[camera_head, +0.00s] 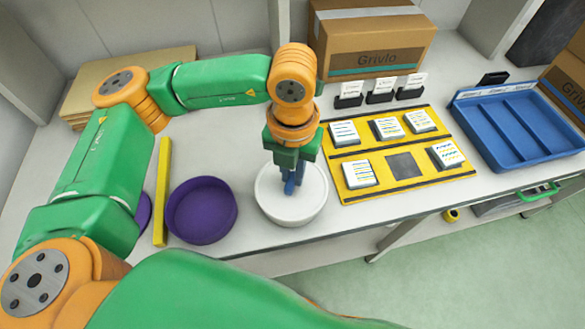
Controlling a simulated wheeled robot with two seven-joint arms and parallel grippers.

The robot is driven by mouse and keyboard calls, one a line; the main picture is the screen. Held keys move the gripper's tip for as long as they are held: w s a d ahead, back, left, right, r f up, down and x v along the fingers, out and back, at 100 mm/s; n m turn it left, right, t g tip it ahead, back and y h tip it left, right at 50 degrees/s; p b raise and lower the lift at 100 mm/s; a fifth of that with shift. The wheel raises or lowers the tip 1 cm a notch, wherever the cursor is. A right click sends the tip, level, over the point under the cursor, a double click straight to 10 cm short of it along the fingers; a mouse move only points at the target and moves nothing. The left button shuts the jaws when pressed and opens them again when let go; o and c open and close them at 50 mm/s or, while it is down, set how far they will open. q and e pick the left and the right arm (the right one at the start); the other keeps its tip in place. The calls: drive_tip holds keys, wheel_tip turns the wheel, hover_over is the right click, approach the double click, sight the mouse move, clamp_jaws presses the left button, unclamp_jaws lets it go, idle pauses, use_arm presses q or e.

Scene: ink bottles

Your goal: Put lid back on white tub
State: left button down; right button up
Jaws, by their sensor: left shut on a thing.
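The round white tub (308,212) stands on the light worktop near its front edge, in the middle of the view. My left gripper (293,184) points straight down over the tub's centre. It is shut on a small blue part, which sits low at the white surface within the tub's rim. I cannot tell whether this blue part is a knob on a white lid, as the gripper covers most of it. No separate white lid shows elsewhere. My right gripper is not in view.
A purple round tub (201,226) stands just left, beside a yellow bar (161,190). Another purple piece (143,208) is partly hidden by my arm. Right are a yellow board (347,193) with several labelled white blocks and a blue tray (513,133). A cardboard box (372,40) stands behind.

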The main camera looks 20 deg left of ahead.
use_arm(q)
drive_tip(key=shift+r, duration=0.1)
drive_tip(key=shift+b, duration=0.45)
idle(1.1)
drive_tip(key=shift+b, duration=0.4)
drive_tip(key=shift+f+b, duration=0.2)
drive_tip(key=shift+b, duration=0.1)
idle(0.6)
drive_tip(key=shift+c, duration=1.4)
unclamp_jaws()
